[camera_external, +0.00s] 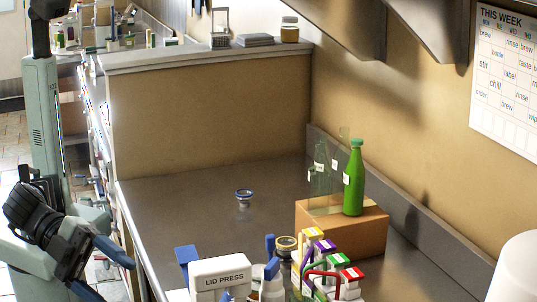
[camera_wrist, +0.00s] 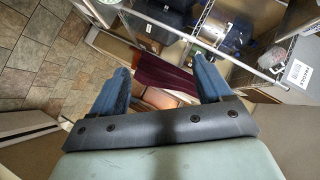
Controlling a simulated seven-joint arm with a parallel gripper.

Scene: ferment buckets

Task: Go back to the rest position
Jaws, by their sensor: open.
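My gripper (camera_external: 112,275) hangs at the lower left of the external view, beside the left edge of the steel counter (camera_external: 190,220). Its two blue fingers are spread apart with nothing between them. In the wrist view my gripper (camera_wrist: 160,70) also shows open and empty. It points down past shelving and the tiled floor. No object touches the fingers in either view.
On the counter are a small jar (camera_external: 243,198), a green bottle (camera_external: 354,180) on a cardboard box (camera_external: 372,232), a lid press (camera_external: 222,275), and several boxes and jars at the front. Wire shelving (camera_wrist: 215,45) is below my gripper. Tiled floor (camera_wrist: 40,60) lies left.

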